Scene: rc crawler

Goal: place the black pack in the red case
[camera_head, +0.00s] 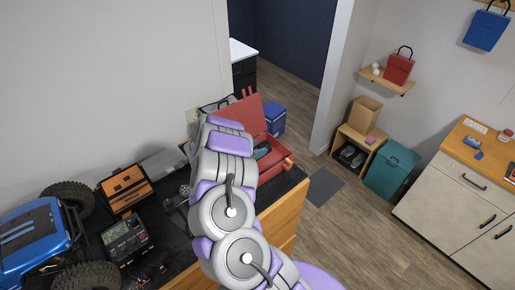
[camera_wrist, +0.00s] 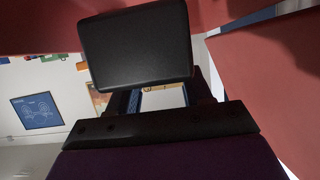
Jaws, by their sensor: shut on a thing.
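The red case (camera_head: 273,157) stands open on the far right end of the black worktop, its lid raised at the back. In the wrist view, red surfaces of the case (camera_wrist: 270,85) fill the right side and the top. The black pack (camera_wrist: 138,45) is a dark rounded block. My gripper (camera_wrist: 160,92) is shut on the black pack and is close to the case walls. In the head view my arm hides the gripper, the pack and the left part of the case. Whether the pack touches the case floor cannot be told.
On the worktop, left of my arm, are a blue crawler (camera_head: 38,232), an orange and black box (camera_head: 126,189) and a dark charger (camera_head: 126,238). A cabinet (camera_head: 470,190), a teal bin (camera_head: 391,170) and a shelf with another red bag (camera_head: 399,68) stand farther right.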

